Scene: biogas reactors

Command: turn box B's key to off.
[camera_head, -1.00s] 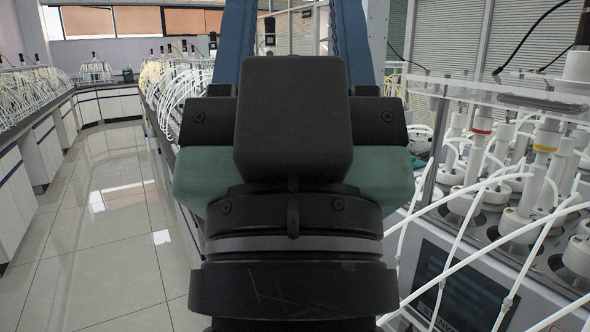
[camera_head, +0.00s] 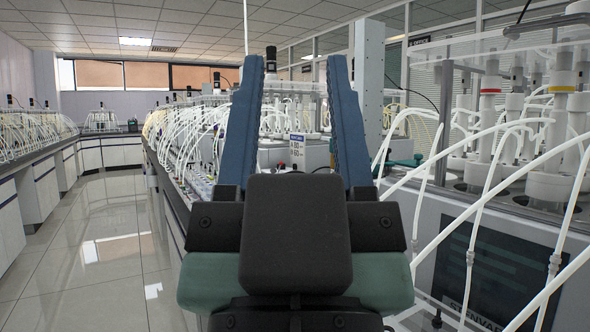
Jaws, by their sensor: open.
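My gripper (camera_head: 295,75) is in the middle of the view, seen from behind. Its two blue fingers are apart with nothing held between them. Beyond the gap stands a grey box-like unit (camera_head: 318,152) with a small white label (camera_head: 297,150) with a blue top. The label is too small to read surely, so I cannot tell whether this is box B. No key can be made out; the gripper body hides the lower part of that area.
At the right, close by, stands a reactor unit (camera_head: 490,262) with a dark screen, white bottles and many looping white tubes. A long bench (camera_head: 170,190) with more tubing runs away at centre left. The tiled floor (camera_head: 95,240) to the left is clear.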

